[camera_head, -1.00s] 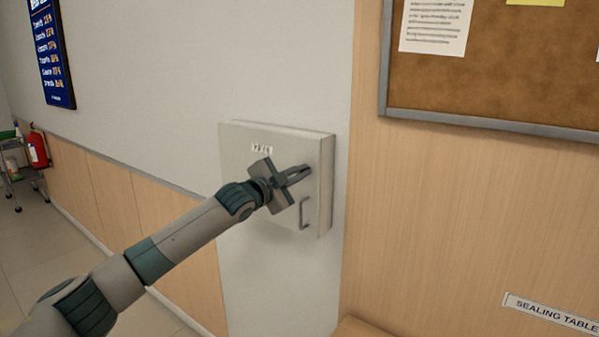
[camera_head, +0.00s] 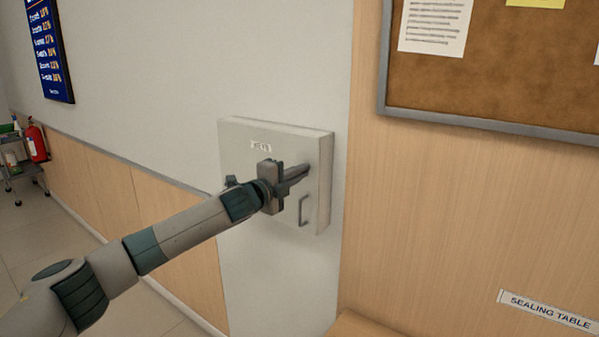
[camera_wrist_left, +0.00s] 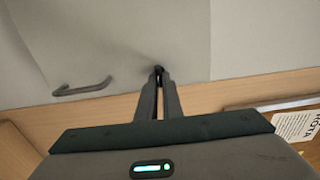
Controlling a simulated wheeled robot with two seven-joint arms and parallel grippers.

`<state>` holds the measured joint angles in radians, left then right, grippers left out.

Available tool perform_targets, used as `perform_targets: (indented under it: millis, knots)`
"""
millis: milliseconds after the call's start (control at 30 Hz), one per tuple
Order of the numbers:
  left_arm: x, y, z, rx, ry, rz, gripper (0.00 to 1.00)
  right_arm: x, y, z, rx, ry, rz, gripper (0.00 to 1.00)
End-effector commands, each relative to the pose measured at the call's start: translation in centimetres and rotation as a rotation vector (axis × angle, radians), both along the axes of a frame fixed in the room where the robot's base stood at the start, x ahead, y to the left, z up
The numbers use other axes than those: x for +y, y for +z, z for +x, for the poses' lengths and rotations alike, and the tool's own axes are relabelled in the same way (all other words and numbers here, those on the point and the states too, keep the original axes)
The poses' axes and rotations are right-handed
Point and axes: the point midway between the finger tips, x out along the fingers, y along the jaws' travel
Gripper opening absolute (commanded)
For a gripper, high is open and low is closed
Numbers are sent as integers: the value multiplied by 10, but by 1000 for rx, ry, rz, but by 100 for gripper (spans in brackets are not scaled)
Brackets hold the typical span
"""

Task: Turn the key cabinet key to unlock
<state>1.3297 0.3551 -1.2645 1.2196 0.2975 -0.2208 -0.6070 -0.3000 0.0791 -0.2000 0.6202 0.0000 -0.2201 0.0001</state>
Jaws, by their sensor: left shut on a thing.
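The key cabinet (camera_head: 240,145) is a pale grey box on the wall with a small white label and a metal handle (camera_head: 304,211) low on its door. The door looks closed. My left gripper (camera_head: 305,170) is at the right part of the door, above the handle. In the left wrist view its fingers (camera_wrist_left: 159,80) are nearly together, with their tips at the door face. The key itself is hidden between the fingertips. The handle also shows in the left wrist view (camera_wrist_left: 83,87), apart from the fingers. My right gripper is not in view.
A cork board (camera_head: 500,75) with papers hangs on the wood wall at the right. A "SEALING TABLE" sign (camera_head: 548,311) is below it. A fire extinguisher (camera_head: 37,143) and a small cart (camera_head: 20,160) stand far left.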

Motion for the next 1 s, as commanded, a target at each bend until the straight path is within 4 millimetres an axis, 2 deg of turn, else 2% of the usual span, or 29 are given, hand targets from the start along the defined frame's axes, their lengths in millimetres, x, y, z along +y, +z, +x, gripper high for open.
perform_targets:
  millis: [367,467,500,1000]
  knots:
    - [0,-2,0,-4,0,8,0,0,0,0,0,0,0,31]
    - [0,-2,0,-4,0,8,23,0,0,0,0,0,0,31]
    - [0,-1,0,-4,0,7,25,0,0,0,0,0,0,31]
    - [4,-1,-5,-4,-1,6,25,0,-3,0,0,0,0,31]
